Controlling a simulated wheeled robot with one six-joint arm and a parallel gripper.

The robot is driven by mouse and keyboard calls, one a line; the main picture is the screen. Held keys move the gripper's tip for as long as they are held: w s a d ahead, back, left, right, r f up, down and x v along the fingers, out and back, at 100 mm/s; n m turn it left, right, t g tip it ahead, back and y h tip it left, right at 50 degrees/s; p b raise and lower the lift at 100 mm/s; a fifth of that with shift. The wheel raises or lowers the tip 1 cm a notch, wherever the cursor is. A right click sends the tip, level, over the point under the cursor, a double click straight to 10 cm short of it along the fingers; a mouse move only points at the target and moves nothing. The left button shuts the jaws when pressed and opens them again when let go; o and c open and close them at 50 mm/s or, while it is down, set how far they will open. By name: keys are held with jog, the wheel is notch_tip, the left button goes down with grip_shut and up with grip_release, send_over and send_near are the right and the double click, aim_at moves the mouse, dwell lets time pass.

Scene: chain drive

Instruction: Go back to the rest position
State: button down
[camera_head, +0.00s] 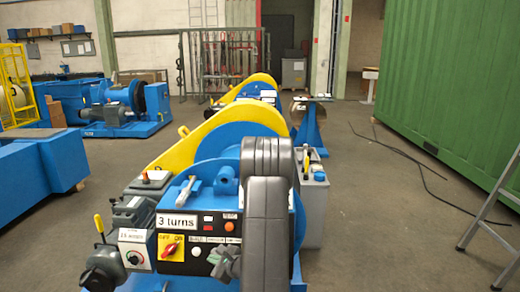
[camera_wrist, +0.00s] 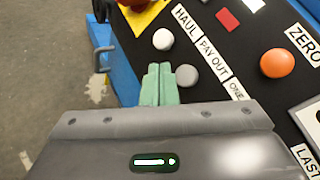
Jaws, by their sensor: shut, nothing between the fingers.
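My gripper (camera_head: 226,262) is in front of the black control panel (camera_head: 187,268) of the blue and yellow machine, at its lower right. In the wrist view its green fingers (camera_wrist: 160,72) are shut together and empty. The tips appear beside the white button (camera_wrist: 163,39) and the grey button (camera_wrist: 186,75), over the panel's left part. I cannot tell whether they touch the panel. My dark grey arm hides the panel's right side in the head view.
The panel carries a red and yellow switch (camera_head: 170,247), an orange button (camera_head: 229,227) and a "3 turns" display (camera_head: 171,221). A grey box (camera_head: 315,205) stands right of the machine.

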jog(key=r+p, duration=0.1)
jog(key=p, duration=0.3)
jog(key=shift+s+p, duration=0.3)
jog(key=shift+p, duration=0.05)
